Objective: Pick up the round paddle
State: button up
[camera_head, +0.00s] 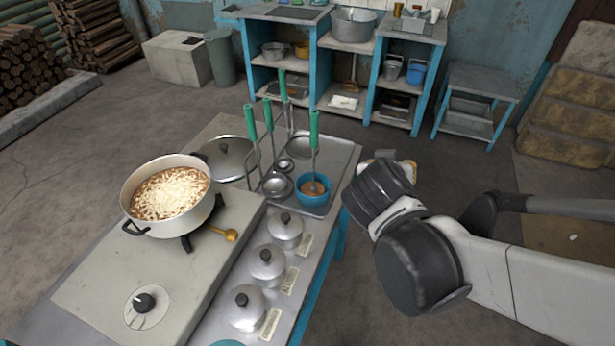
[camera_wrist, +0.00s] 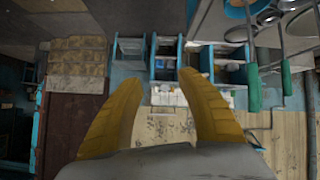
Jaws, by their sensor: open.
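Several long-handled utensils with green grips stand at a metal tray (camera_head: 335,170) on the counter. One green-handled utensil (camera_head: 314,130) stands with its lower end in a blue bowl (camera_head: 313,196). The others, such as a green-handled utensil (camera_head: 268,115), stand to its left. I cannot tell which one is the round paddle. My gripper (camera_head: 398,157) is to the right of the tray, apart from the utensils, its fingers mostly hidden by its dark body. In the wrist view my gripper (camera_wrist: 156,78) has two yellow fingers spread with nothing between them. A green handle (camera_wrist: 253,80) is at the right there.
A pot (camera_head: 170,197) with white shreds on top sits on the stove at left, beside a lid (camera_head: 228,157). Several lidded metal containers (camera_head: 285,230) line the counter's near right side. Blue shelves (camera_head: 310,60) stand at the back. Floor right of the counter is open.

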jog(key=w+a+t, duration=0.3)
jog(key=w+a, duration=0.1)
jog(key=a, duration=0.3)
jog(key=t+y+b, duration=0.1)
jog(key=t+b, duration=0.1)
jog(key=t, duration=0.2)
send_near(314, 124)
jog(key=w, duration=0.2)
jog(key=w+d, duration=0.1)
jog(key=w, duration=0.2)
jog(key=shift+w+d+f+b, duration=0.1)
jog(key=shift+w+b, duration=0.15)
jog(key=shift+b, duration=0.15)
jog(key=w, duration=0.1)
jog(key=w+b, duration=0.1)
jog(key=w, duration=0.2)
jog(key=shift+w+d+f+b, duration=0.1)
jog(key=shift+w+d+b, duration=0.1)
jog(key=shift+d+b, duration=0.2)
jog(key=shift+w, duration=0.5)
grip_shut()
